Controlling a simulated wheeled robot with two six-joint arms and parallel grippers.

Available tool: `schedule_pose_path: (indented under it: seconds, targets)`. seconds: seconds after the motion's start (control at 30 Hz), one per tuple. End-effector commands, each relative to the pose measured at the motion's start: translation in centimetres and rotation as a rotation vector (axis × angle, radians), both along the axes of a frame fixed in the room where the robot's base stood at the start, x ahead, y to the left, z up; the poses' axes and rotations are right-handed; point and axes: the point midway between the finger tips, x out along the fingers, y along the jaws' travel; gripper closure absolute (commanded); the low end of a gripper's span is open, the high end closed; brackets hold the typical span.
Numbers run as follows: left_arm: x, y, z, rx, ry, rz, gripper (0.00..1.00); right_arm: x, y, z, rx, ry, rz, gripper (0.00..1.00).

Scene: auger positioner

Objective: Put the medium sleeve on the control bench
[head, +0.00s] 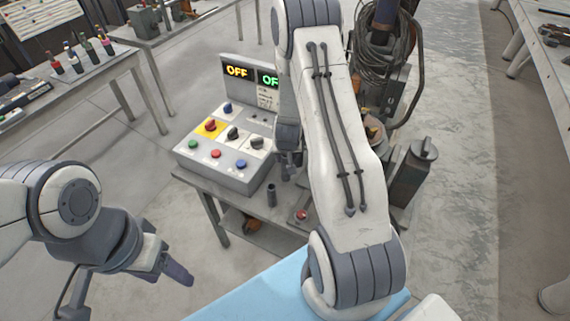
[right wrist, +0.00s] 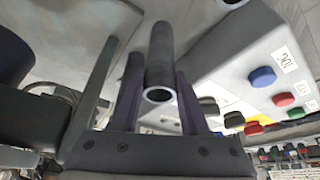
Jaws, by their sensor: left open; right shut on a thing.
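My right gripper (right wrist: 158,85) is shut on a dark grey sleeve (right wrist: 160,55), a hollow tube whose open end faces the camera in the right wrist view. In the head view this gripper (head: 288,168) is above the control bench (head: 205,187), partly hidden behind my right arm. A short dark cylinder (head: 271,194) stands upright on the bench near its front edge. I cannot tell the held sleeve's size from these views, or whether it touches the bench. My left gripper (head: 172,268) is open and empty at the lower left, away from the bench.
A control box (head: 222,177) with coloured buttons and two displays, one reading OFF, covers the bench's left part. Cables and machinery (head: 385,60) stand behind my right arm. A side table (head: 85,75) holds several bottles.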

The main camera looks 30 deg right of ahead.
Motion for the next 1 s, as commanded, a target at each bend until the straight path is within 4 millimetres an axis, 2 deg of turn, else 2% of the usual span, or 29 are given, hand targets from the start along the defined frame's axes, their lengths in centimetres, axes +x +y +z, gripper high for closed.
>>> schedule_pose_path:
  seconds: [0.13,0.53,0.57,0.6,0.63,1.0]
  targets:
    - [0.0,0.0,0.1,0.000,0.000,0.000,0.38,0.0,0.1,-1.7,0.000,0.000,0.001,1.00]
    - [0.0,0.0,-0.3,0.000,0.000,0.000,0.38,0.2,0.2,-2.3,0.000,-0.002,0.004,1.00]
    - [0.0,0.0,-0.2,0.000,0.000,0.000,0.38,0.1,0.2,-2.2,0.000,0.000,0.004,0.48]
    - [0.0,0.0,-0.1,0.000,0.000,0.000,0.38,0.1,0.2,-2.2,0.000,0.000,0.004,0.33]
    - [0.0,0.0,-0.1,0.000,0.000,0.000,0.38,0.1,0.2,-2.2,0.001,0.001,0.004,0.26]
    - [0.0,0.0,0.3,0.000,0.000,0.000,0.38,0.1,0.2,-1.7,0.001,0.000,0.004,0.26]
